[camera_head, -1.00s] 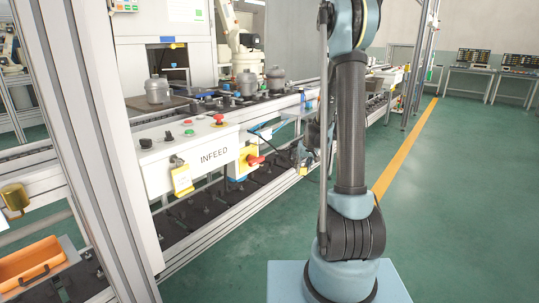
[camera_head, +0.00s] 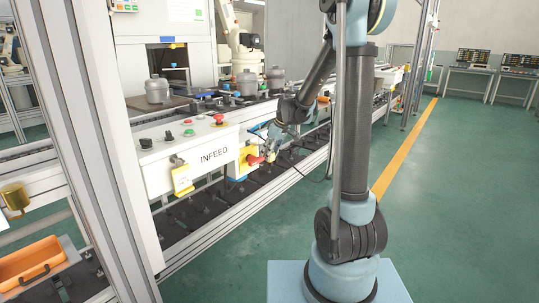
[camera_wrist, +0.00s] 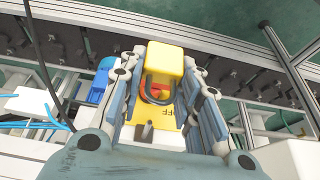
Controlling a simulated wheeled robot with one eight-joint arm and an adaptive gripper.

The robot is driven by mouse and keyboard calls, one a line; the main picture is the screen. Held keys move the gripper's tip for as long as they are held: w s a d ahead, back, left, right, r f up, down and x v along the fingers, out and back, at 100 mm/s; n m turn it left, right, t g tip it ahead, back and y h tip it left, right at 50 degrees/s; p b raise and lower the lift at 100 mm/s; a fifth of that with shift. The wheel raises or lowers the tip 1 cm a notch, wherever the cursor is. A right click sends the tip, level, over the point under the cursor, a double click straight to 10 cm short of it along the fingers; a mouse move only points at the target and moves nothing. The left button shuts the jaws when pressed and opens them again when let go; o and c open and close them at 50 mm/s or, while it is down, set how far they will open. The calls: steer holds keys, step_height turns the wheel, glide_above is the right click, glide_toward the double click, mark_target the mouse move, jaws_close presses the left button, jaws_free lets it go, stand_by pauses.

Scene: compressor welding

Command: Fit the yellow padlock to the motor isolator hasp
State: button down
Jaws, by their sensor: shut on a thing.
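The yellow padlock (camera_wrist: 168,58) is between the fingers of my gripper (camera_wrist: 163,66) in the wrist view, its dark shackle pointing down the picture. My gripper is shut on it. Behind the shackle are the red-orange handle (camera_wrist: 156,96) and yellow plate (camera_wrist: 168,115) of the motor isolator, with "OFF" lettering partly visible. Whether the shackle passes through the hasp cannot be told; the hasp is not clear. In the head view my gripper (camera_head: 269,148) is right at the isolator's yellow plate (camera_head: 240,168) and red handle (camera_head: 256,160). The padlock cannot be made out there.
The white INFEED panel (camera_head: 208,160) with buttons and a hanging yellow tag (camera_head: 182,179) stands left of the isolator. A blue motor (camera_wrist: 101,82) and conveyor rails (camera_wrist: 230,32) lie close by. The green floor (camera_head: 440,200) at right is clear.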

steer(key=shift+s, duration=0.1)
steer(key=shift+w+a, duration=0.95)
steer(key=shift+a, duration=0.25)
steer(key=shift+w+a, duration=0.95)
steer(key=shift+a, duration=0.2)
steer(key=shift+w+a+r, duration=0.1)
steer(key=shift+w+a, duration=0.65)
steer(key=shift+a, duration=0.25)
steer(key=c, duration=1.1)
jaws_free()
steer(key=v, duration=1.2)
